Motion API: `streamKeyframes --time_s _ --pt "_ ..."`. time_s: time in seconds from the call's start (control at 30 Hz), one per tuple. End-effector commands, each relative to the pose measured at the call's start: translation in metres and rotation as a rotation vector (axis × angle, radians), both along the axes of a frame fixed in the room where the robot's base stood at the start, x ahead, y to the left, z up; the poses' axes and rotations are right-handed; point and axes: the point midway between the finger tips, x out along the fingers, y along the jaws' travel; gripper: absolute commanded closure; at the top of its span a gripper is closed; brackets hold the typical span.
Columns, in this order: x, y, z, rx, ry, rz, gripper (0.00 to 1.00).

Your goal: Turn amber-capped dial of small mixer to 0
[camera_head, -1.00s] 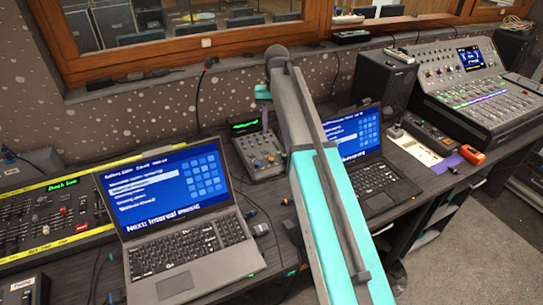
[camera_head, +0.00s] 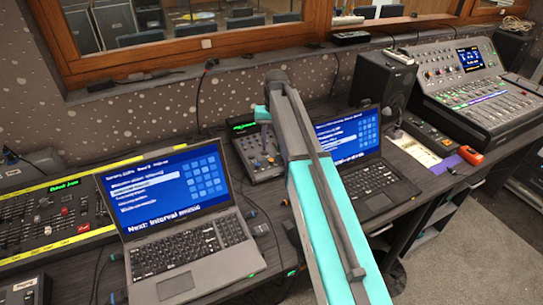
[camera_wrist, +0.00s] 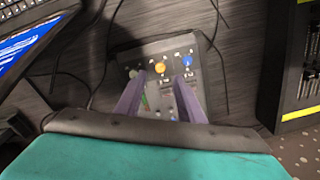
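The small mixer (camera_head: 258,158) stands on the desk between the two laptops, partly hidden behind my arm in the head view. In the wrist view, the mixer's panel (camera_wrist: 205,68) shows an amber-capped dial (camera_wrist: 160,67), with a blue-capped dial (camera_wrist: 187,60) to its right and a pale-capped one (camera_wrist: 133,72) to its left. My gripper (camera_wrist: 158,80) is open and empty. Its two purple fingers are apart, and the amber cap shows between and just beyond their tips. I cannot tell whether they touch the panel. The dial's pointer is too small to read.
An open laptop (camera_head: 190,240) stands left of the small mixer and another (camera_head: 368,185) to its right. A larger fader desk (camera_head: 50,215) is at the far left, and a big mixing console (camera_head: 478,90) at the far right. Cables lie around the small mixer.

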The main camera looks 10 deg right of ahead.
Motion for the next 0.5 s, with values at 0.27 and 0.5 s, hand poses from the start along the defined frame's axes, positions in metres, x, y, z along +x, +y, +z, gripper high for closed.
streamKeyframes --time_s 0.27,0.5 --pt "-0.001 0.002 -0.035 0.0 0.003 0.0 0.65" --pt "0.0 0.003 -0.058 0.0 0.001 0.0 0.65"
